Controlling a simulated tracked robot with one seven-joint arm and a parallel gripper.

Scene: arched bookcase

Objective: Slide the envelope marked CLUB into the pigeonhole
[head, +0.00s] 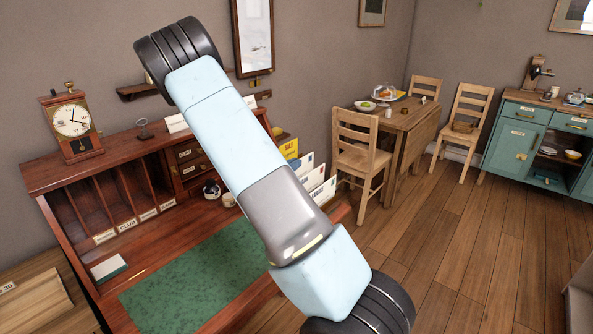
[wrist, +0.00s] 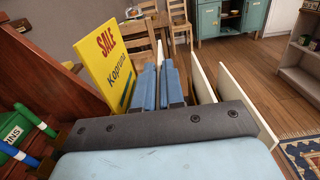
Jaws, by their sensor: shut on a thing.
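In the wrist view my gripper (wrist: 160,88) has its two blue fingers close together, shut on a thin white envelope (wrist: 160,53) whose edge shows between them. I cannot read a marking on it. More white envelopes stand on edge to the right of the fingers, a near one (wrist: 246,100) and one beside the fingers (wrist: 203,82). In the head view white envelopes (head: 315,181) stand at the desk's right end, and my arm hides the gripper. The pigeonholes are a row of upright slots at the desk's left; the label CLUB (head: 128,226) sits under one slot (head: 117,195).
A yellow SALE leaflet (wrist: 108,62) stands left of the fingers, with the desk's wooden side (wrist: 35,65) beyond it. The desk top has a green mat (head: 190,283). A clock (head: 72,122) stands on top.

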